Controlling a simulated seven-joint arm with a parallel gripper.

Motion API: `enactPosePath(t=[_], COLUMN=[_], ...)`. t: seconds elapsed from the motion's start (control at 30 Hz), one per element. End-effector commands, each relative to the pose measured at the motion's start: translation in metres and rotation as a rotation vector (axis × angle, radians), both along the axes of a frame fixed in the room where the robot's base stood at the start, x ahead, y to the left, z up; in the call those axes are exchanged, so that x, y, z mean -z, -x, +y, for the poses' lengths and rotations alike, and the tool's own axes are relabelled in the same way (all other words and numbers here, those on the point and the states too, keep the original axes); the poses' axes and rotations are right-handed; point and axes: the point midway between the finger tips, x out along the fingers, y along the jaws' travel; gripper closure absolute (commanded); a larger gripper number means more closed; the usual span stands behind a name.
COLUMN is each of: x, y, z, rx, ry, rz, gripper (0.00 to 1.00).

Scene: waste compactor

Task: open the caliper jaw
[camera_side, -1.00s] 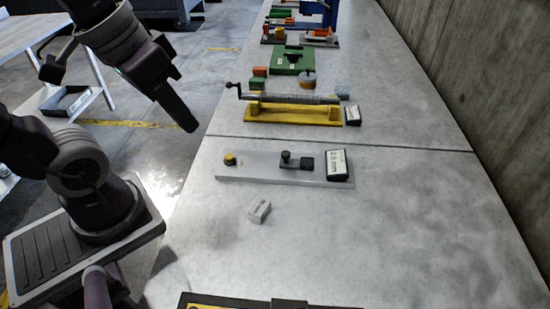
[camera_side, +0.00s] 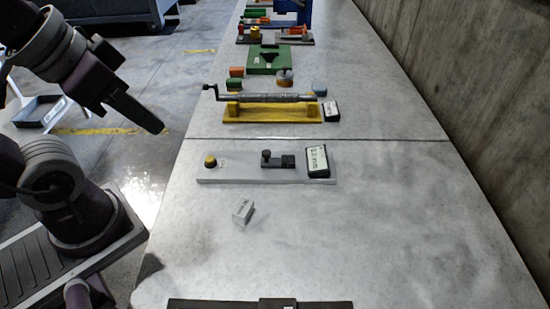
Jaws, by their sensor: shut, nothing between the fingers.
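A flat light-grey plate (camera_side: 235,175) lies on the bench, with a yellow-topped knob (camera_side: 210,161) at its left end. Two small dark blocks (camera_side: 279,160), apparently the caliper jaw parts, stand on its right half, the left one taller with a knob-like top. The gap between them is too small to judge. A dark-framed display (camera_side: 317,160) leans at the plate's right end; its digits are unclear. My gripper (camera_side: 160,129) is shut and empty. It hangs left of the bench edge in the picture, pointing down and right, apart from the plate.
A small white block (camera_side: 243,212) lies in front of the plate. Behind it are a yellow stand with a cranked rod (camera_side: 265,112) and a green fixture (camera_side: 275,60). A dark bar (camera_side: 260,303) crosses the bottom edge. The bench's right side is clear beside a concrete wall (camera_side: 470,110).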

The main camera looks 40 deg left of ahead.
Motion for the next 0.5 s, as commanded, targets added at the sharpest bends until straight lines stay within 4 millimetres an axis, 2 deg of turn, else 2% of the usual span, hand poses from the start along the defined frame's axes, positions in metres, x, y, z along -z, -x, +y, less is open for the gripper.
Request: enactPosePath(t=[0.03,0.13,0.2,0.27,0.37,0.4,0.5], x=[0.0,-0.004,-0.005,0.0,0.025,0.04,0.085], y=[-0.002,-0.021,-0.05,-0.083,-0.14,-0.162,-0.205], z=[0.0,0.0,0.0,0.001,0.004,0.005,0.009], rx=[-0.003,-0.026,-0.065,-0.108,-0.189,-0.223,-0.299], ry=[0.001,0.02,0.043,0.063,0.089,0.096,0.101], rz=[0.004,0.047,0.107,0.167,0.268,0.307,0.393], gripper=[0.86,0.67,0.57,0.57,0.57,0.57,0.57])
